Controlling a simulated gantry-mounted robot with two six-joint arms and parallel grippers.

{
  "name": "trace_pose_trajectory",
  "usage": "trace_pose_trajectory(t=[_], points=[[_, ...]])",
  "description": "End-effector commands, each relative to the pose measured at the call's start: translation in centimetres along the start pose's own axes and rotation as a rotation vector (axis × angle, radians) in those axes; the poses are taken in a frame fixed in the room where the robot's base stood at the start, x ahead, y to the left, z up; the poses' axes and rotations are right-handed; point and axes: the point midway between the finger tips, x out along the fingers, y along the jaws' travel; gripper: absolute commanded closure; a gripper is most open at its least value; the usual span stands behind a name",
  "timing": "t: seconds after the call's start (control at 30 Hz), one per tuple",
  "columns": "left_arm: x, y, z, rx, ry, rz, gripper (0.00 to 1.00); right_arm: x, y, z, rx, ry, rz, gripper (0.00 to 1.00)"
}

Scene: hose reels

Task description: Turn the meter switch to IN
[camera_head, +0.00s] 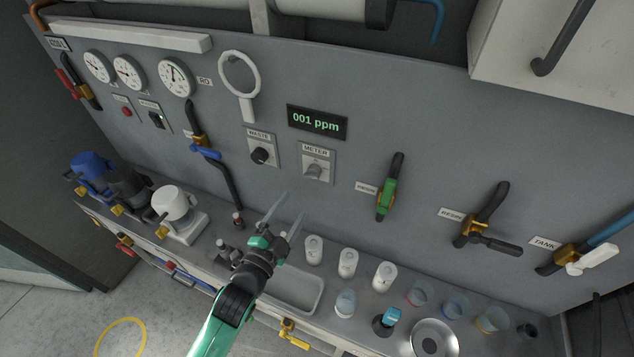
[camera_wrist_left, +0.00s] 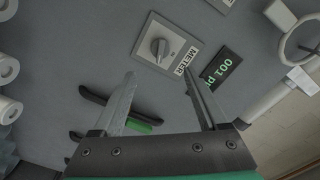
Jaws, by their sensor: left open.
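The meter switch (camera_head: 315,170) is a grey knob on a light square plate labelled METER, on the grey wall panel below the display. It also shows in the left wrist view (camera_wrist_left: 159,47), beyond the fingertips and roughly between their lines. My right gripper is not in view.
A display (camera_head: 317,122) reads 001 ppm above the switch. The WASTE switch (camera_head: 260,155) with a black knob sits to its left. A green-handled valve (camera_head: 386,190) is to the right. White canisters (camera_head: 347,262) and a sink tray (camera_head: 298,290) are on the counter below.

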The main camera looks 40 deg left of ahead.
Motion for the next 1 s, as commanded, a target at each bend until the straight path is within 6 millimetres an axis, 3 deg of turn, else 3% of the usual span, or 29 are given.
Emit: trace_pose_trajectory(t=[0.33, 0.73, 1.0], points=[[1.2, 0.1, 0.5, 0.0, -0.003, -0.007, 0.24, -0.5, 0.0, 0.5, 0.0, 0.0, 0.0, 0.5], [9.6, 0.2, 0.5, 0.0, -0.003, -0.007, 0.24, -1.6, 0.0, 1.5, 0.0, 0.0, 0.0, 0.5], [11.7, 0.0, 0.4, -0.001, -0.003, -0.006, 0.24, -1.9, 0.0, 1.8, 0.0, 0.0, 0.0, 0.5]])
